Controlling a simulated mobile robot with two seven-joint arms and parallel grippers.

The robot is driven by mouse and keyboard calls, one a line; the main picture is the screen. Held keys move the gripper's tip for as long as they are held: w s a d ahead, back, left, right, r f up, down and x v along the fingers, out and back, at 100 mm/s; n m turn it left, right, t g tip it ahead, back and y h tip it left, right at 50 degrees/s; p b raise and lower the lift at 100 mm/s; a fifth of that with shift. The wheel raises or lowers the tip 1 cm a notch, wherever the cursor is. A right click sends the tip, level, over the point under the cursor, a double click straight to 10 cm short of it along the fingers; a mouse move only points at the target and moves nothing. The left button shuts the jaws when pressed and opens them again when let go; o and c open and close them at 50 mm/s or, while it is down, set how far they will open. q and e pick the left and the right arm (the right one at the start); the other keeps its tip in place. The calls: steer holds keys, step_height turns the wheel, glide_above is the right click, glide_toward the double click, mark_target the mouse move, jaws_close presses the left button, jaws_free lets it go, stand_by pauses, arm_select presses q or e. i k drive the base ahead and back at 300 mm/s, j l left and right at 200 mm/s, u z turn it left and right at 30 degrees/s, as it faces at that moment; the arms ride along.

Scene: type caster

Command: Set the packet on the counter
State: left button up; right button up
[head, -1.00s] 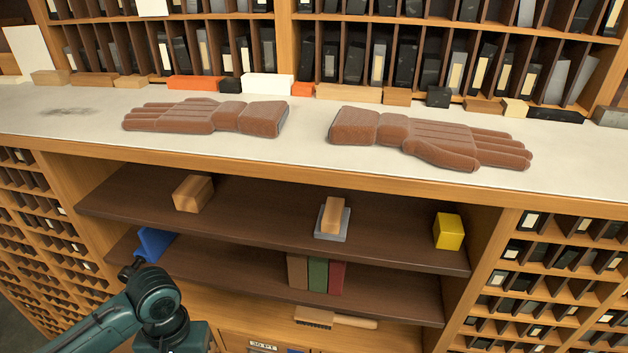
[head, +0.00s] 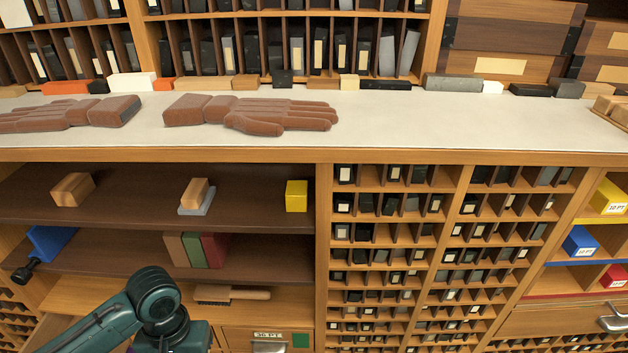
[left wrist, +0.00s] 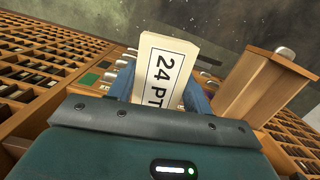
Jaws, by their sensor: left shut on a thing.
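The cream packet (left wrist: 165,62), marked "24 PT", shows in the left wrist view. My left gripper (left wrist: 160,88) is shut on it, with a blue finger on each side. In the head view my left arm comes in at the bottom left, but its gripper and the packet are out of sight. The counter (head: 420,122) is a long pale top across the head view, above the shelves. My right gripper is not in view.
Two brown gloves (head: 280,113) lie on the counter's left part, and small blocks line its back edge. Its middle right is clear. Below are shelves and cubbyholes (head: 390,240). In the left wrist view a wooden drawer-like box (left wrist: 262,85) stands right of the packet.

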mark_target(449, 120)
steer(key=k+l, duration=0.15)
steer(key=l, duration=0.25)
steer(key=k+l, duration=0.1)
steer(key=l, duration=0.3)
steer(key=k+l+z, duration=0.1)
steer(key=l, duration=0.3)
steer(key=k+l, duration=0.15)
steer(key=l, duration=0.3)
